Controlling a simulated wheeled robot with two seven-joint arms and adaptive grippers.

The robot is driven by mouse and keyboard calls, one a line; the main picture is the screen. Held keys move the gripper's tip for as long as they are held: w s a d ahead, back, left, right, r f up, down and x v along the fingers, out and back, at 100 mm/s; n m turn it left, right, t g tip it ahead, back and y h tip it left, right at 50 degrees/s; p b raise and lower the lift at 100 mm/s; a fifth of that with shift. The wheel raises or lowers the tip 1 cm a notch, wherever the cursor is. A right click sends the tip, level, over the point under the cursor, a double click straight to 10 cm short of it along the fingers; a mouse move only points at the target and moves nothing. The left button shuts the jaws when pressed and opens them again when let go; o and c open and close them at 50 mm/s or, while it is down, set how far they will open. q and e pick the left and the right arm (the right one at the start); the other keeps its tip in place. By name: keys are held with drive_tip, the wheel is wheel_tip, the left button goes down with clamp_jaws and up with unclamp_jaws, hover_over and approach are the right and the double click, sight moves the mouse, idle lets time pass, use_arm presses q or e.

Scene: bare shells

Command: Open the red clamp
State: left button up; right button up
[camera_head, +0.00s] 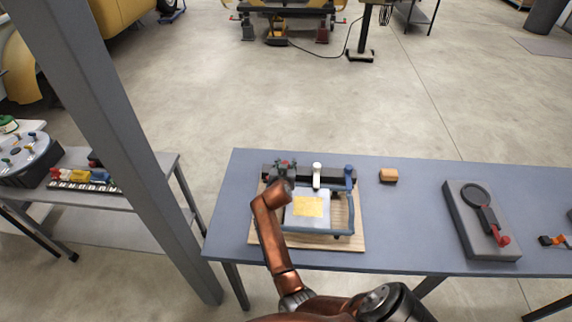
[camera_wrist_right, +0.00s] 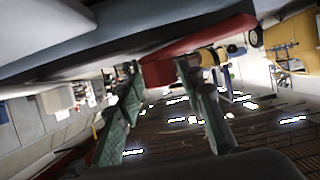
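A fixture on a wooden board (camera_head: 358,243) stands on the blue-grey table, with a white clamp (camera_head: 317,175) and a blue clamp (camera_head: 349,177) along its back. A plate (camera_head: 293,217) with a yellow patch lies in front of them. My right arm reaches over the left of this fixture. My right gripper (camera_head: 284,167) is at the back left there, with small red parts beside it. In the right wrist view its two green-padded fingers (camera_wrist_right: 160,80) stand apart, and the red clamp's bar (camera_wrist_right: 205,42) lies at their tips, passing behind one finger. Contact is unclear. My left gripper is not in view.
A tan block (camera_head: 388,175) lies right of the fixture. A grey base with a round black part and red handle (camera_head: 465,225) stands farther right. A grey post (camera_head: 110,130) rises left of the table. The table between the board and grey base is mostly clear.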

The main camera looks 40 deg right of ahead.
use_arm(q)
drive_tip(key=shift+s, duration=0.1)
use_arm(e)
drive_tip(key=shift+o, duration=0.7)
drive_tip(key=shift+a+f, duration=0.1)
drive_tip(key=shift+r, duration=0.25)
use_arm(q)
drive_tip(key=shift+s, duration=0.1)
use_arm(e)
wheel_tip(320, 180, up, 10)
drive_tip(key=shift+f, duration=0.2)
drive_tip(key=shift+c, duration=0.5)
